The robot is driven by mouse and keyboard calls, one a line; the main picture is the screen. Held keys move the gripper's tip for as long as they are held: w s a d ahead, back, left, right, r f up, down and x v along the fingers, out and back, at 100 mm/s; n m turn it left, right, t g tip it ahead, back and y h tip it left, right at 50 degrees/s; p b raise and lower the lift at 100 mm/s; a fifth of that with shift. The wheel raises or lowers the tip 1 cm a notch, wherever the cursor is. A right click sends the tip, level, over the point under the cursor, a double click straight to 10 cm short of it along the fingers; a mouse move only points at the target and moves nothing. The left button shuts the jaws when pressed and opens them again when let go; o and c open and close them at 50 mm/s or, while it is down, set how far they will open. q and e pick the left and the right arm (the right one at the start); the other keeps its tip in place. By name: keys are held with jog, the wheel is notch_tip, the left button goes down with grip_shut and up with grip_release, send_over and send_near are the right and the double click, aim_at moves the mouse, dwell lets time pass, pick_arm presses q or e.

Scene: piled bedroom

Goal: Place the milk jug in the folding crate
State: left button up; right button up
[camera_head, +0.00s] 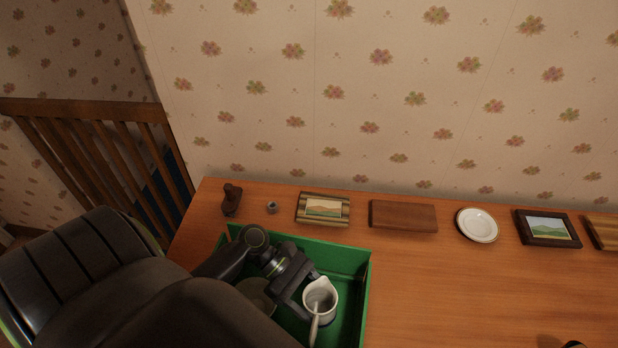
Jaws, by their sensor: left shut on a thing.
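The white milk jug (329,302) is inside the outline of the green folding crate (367,290), toward its right side. Its open top faces me and its handle points toward the bottom of the picture. My left gripper (305,294) is shut on the jug's left side. I cannot tell whether the jug touches the crate floor. My left arm hides the crate's left and near parts.
A dull round thing (258,296) is partly hidden in the crate. Behind stand a dark figurine (231,199), a small grey item (271,207), a striped picture frame (323,222) and a brown block (403,216). A plate (478,225) and dark frame (547,241) are rightward. The right tabletop (460,295) is mostly clear.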

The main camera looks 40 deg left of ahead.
aim_at(316, 310)
pick_arm(q)
jog(key=shift+d+f, duration=0.1)
jog(key=shift+f, duration=0.9)
notch_tip(316, 310, down, 3)
jog(key=shift+f, duration=0.25)
pick_arm(e)
jog(key=shift+w+a+r, duration=0.1)
jog(key=shift+w+a, duration=0.3)
jog(key=shift+a, duration=0.1)
jog(key=shift+d, duration=0.15)
pick_arm(q)
jog(key=o, duration=1.5)
jog(key=shift+f, duration=0.1)
jog(key=shift+c, duration=0.2)
pick_arm(e)
jog(key=shift+d, duration=0.15)
